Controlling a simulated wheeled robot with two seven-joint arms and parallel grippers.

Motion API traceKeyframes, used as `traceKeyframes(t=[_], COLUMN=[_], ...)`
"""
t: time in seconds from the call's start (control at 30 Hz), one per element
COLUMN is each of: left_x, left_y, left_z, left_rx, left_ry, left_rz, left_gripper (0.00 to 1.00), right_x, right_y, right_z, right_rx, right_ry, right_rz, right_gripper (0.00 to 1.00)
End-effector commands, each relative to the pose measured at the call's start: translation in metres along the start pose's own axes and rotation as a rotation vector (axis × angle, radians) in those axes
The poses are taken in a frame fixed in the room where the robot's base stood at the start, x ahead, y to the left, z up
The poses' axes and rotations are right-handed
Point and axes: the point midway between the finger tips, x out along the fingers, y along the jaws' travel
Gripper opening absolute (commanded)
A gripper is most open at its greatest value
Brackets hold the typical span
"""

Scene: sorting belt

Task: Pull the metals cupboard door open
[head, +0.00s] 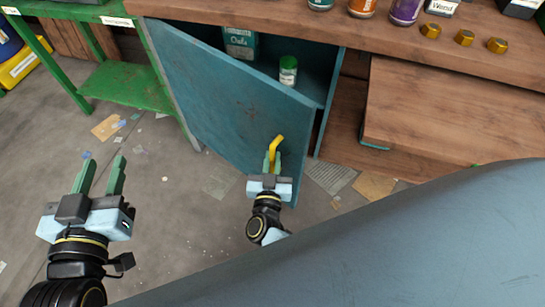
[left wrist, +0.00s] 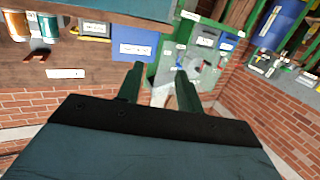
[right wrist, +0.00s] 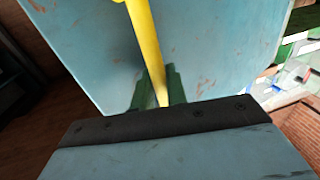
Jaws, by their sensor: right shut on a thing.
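The blue cupboard door (head: 222,98) stands partly open, swung out from the blue cupboard under the wooden bench. Its yellow handle (head: 277,146) is near the door's free edge. My right gripper (head: 271,162) is shut on the yellow handle, which also runs between its green fingers in the right wrist view (right wrist: 145,45). The door's face (right wrist: 220,45) fills much of that view. My left gripper (head: 98,176) is open and empty above the floor at the left. Its spread fingers also show in the left wrist view (left wrist: 158,85).
Inside the cupboard are a teal box (head: 239,42) and a green-lidded jar (head: 288,71). The wooden bench (head: 300,25) above holds jars and several brass nuts. A green table frame (head: 125,84) stands left of the door. Paper scraps lie on the otherwise clear grey floor (head: 165,220).

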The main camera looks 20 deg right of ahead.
Motion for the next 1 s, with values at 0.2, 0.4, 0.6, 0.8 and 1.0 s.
traceKeyframes(t=[0.2, 0.4, 0.6, 0.8, 1.0], left_x=[0.0, 0.0, -0.001, -0.008, -0.025], left_y=[0.0, 0.0, -0.001, -0.007, -0.014], left_z=[0.0, 0.0, 0.004, 0.033, 0.066], left_rx=[0.0, 0.0, 0.0, 0.002, 0.003], left_ry=[0.001, 0.001, -0.031, -0.213, -0.431], left_rz=[0.0, 0.0, -0.002, -0.017, -0.037], left_gripper=[0.36, 0.36, 0.36, 0.36, 0.36], right_x=[0.001, 0.001, 0.001, 0.001, 0.001], right_y=[-0.002, -0.001, -0.001, -0.001, -0.001], right_z=[-0.001, 0.0, -0.004, -0.016, -0.028], right_rx=[0.0, 0.0, 0.0, 0.0, 0.0], right_ry=[0.001, 0.001, 0.001, 0.001, 0.001], right_rz=[-0.005, -0.003, -0.002, -0.003, -0.002], right_gripper=[0.19, 0.19, 0.19, 0.19, 0.19])
